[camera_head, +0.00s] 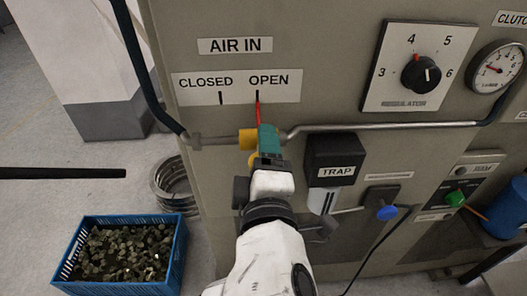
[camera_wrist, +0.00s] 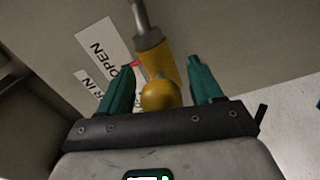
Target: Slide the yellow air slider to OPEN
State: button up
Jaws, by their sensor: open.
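The yellow air slider (camera_head: 247,139) sits on the metal pipe below the CLOSED/OPEN label (camera_head: 237,87). Its red pointer (camera_head: 258,108) stands at the OPEN mark. My gripper (camera_head: 266,138) is in front of the slider and hides part of it. In the wrist view, the teal fingers of my gripper (camera_wrist: 162,66) are apart, one on each side of the round yellow knob (camera_wrist: 160,94) of the slider (camera_wrist: 154,57). I cannot tell whether either finger touches the knob.
The TRAP unit (camera_head: 336,160) is just right of my gripper. A regulator dial (camera_head: 420,75) and a gauge (camera_head: 497,68) are at upper right.

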jog(key=s+b, duration=0.1)
jog(key=s, duration=0.9)
jog(key=shift+s+a+b, duration=0.15)
jog(key=shift+s+b, duration=0.1)
jog(key=shift+b, duration=0.05)
jog(key=shift+f, duration=0.15)
jog(key=d+f+m+g+h, duration=0.2)
jog(key=d+f+m+g, duration=0.55)
jog(key=d+f, duration=0.95)
jog(key=s+d+f+m+g+y, duration=0.1)
jog(key=s+d+f+m+g, duration=0.2)
jog(key=s+f, duration=0.5)
jog(key=s+d+f+m+g+y, duration=0.1)
jog(key=s+d+f+m+g, duration=0.3)
jog(key=s+f, duration=0.5)
notch_tip(320, 180, down, 3)
jog(key=shift+d+r+m+g, duration=0.15)
jog(key=shift+m+g, duration=0.5)
jog(key=shift+g, duration=0.6)
jog(key=shift+w, duration=0.1)
